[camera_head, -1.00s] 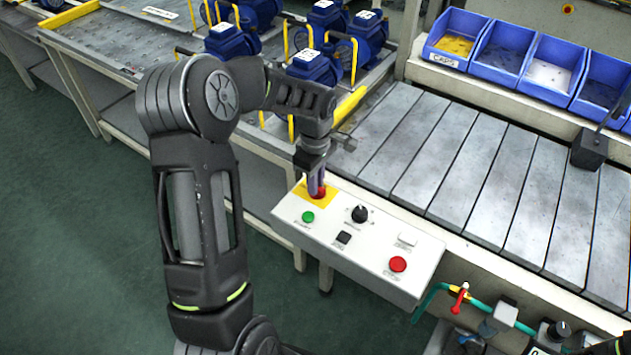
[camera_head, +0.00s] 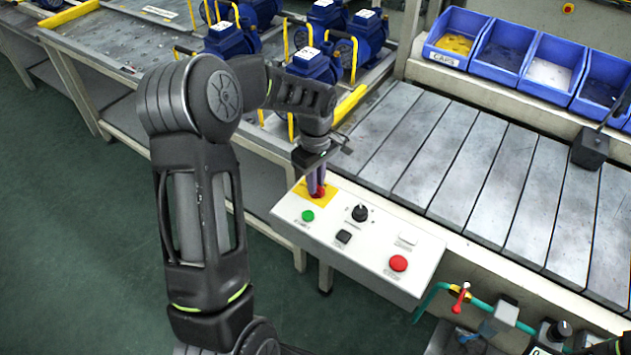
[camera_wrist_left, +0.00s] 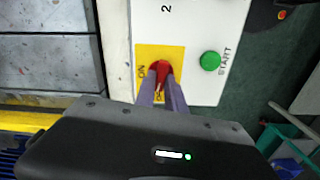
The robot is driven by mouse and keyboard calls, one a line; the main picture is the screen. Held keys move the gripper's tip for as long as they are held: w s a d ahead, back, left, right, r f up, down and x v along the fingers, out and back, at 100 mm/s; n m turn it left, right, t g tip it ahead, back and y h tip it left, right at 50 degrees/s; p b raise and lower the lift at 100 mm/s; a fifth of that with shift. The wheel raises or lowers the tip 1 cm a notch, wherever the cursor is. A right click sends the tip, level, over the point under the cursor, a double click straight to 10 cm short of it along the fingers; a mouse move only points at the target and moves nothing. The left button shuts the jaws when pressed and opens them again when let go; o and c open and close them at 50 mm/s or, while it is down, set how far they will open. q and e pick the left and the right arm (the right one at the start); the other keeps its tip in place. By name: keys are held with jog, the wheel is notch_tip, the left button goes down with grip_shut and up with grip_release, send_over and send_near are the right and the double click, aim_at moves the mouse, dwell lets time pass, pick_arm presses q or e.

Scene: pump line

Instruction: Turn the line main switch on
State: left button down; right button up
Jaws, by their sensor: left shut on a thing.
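The line main switch is a red rotary handle on a yellow plate at the far left corner of the white control panel (camera_head: 372,243). In the head view the red switch (camera_head: 318,194) is mostly hidden by my left gripper (camera_head: 316,188). In the left wrist view the red switch (camera_wrist_left: 162,70) sits between the two purple fingers of my left gripper (camera_wrist_left: 163,92), which is shut on it. The yellow plate (camera_wrist_left: 145,55) reads ON beside the handle; a second label is partly covered by the fingers. My right gripper is not in view.
The panel also has a green START button (camera_head: 308,216), a black selector knob (camera_head: 360,213), a black button and a red button (camera_head: 398,264). A slatted conveyor (camera_head: 480,180) lies behind it. Blue bins (camera_head: 500,47) and blue pumps (camera_head: 315,65) stand farther back.

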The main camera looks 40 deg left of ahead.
pick_arm(q)
jog(key=m, duration=0.3)
jog(key=shift+w+b, duration=0.15)
jog(key=shift+b, duration=0.2)
jog(key=m, duration=0.4)
jog(key=shift+m+b, duration=0.3)
jog(key=shift+m, duration=0.1)
jog(key=m, duration=0.4)
jog(key=shift+w+d+m, duration=0.1)
jog(key=shift+d+m, duration=0.05)
jog(key=shift+m, duration=0.15)
jog(key=m, duration=0.3)
jog(key=shift+m, duration=0.4)
jog(key=c, duration=1.4)
grip_release()
